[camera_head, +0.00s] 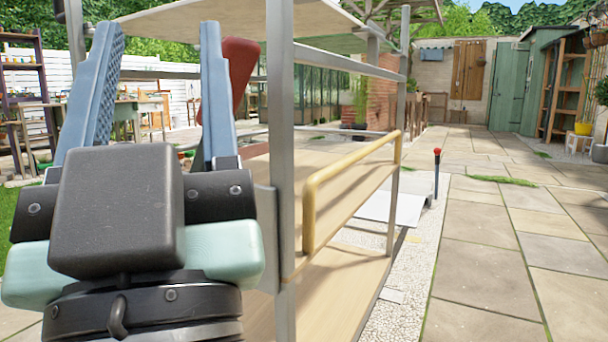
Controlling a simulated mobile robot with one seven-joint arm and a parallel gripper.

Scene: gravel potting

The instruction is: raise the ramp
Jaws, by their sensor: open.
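My gripper (158,42) fills the left of the view, its two long blue-grey fingers spread wide apart with nothing between them. A flat, light grey plate (388,207), which looks like the ramp, lies low beyond the metal frame, sloping a little near the gravel strip. The frame's post and yellow rail partly hide it. A short dark post with a red knob (437,152) stands at its right edge; I cannot tell whether it is linked to the plate. My gripper is well to the left of both and nearer to me, touching neither.
A metal-framed stand with wooden shelves (335,285) and a yellow rail (352,168) stands close in front, right of my gripper. A red object (240,68) shows behind the right finger. Open stone paving (500,230) lies to the right. Green shed doors (510,85) are far back.

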